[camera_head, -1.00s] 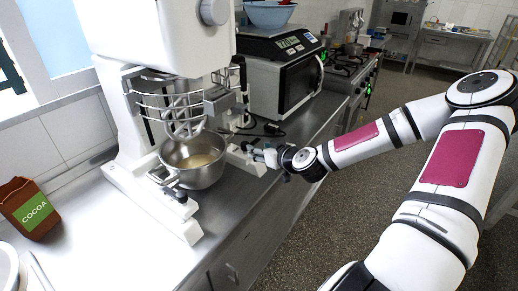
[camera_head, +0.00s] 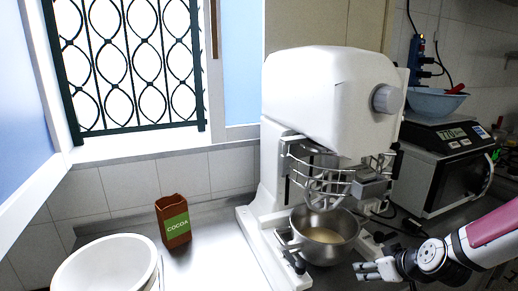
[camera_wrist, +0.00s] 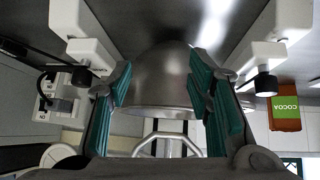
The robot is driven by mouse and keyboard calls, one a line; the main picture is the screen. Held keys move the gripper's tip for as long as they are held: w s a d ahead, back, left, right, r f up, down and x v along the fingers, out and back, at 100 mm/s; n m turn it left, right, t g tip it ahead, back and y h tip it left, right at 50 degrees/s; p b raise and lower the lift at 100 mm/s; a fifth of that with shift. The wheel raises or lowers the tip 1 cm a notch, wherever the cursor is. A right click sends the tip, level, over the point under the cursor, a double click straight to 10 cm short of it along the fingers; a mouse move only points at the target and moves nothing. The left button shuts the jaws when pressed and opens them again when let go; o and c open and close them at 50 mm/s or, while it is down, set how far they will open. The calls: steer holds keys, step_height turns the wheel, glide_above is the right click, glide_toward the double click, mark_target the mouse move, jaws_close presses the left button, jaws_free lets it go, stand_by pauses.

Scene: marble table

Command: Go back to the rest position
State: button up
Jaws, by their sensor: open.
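My gripper (camera_head: 370,269) shows at the lower right of the head view, just right of and in front of the mixer's steel bowl (camera_head: 322,250). Its fingers are apart and I see nothing held. In the wrist view, the two teal-padded fingers of my gripper (camera_wrist: 157,85) stand apart. The steel bowl (camera_wrist: 160,75) appears beyond and between them. I cannot tell the exact gap between fingers and bowl, or whether they touch. The bowl sits under the wire guard of the white stand mixer (camera_head: 325,95) and holds a pale mix.
A brown cocoa box (camera_head: 173,222) stands on the counter left of the mixer, with a white round container (camera_head: 105,265) in front of it. At the right, a scale (camera_head: 450,137) bearing a blue bowl (camera_head: 435,103) sits on a microwave (camera_head: 440,180). Cables lie behind my gripper.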

steer(key=s+a+r+m+g+h, duration=0.1)
steer(key=s+a+r, duration=0.4)
steer(key=s+r, duration=0.7)
steer(key=s+a+r+m+g, duration=0.2)
steer(key=s+a+r, duration=0.4)
steer(key=s+r, duration=0.6)
steer(key=shift+s+r+m+h, duration=0.3)
steer(key=shift+s+h, duration=0.1)
steer(key=shift+s, duration=0.6)
steer(key=shift+w+a, duration=0.1)
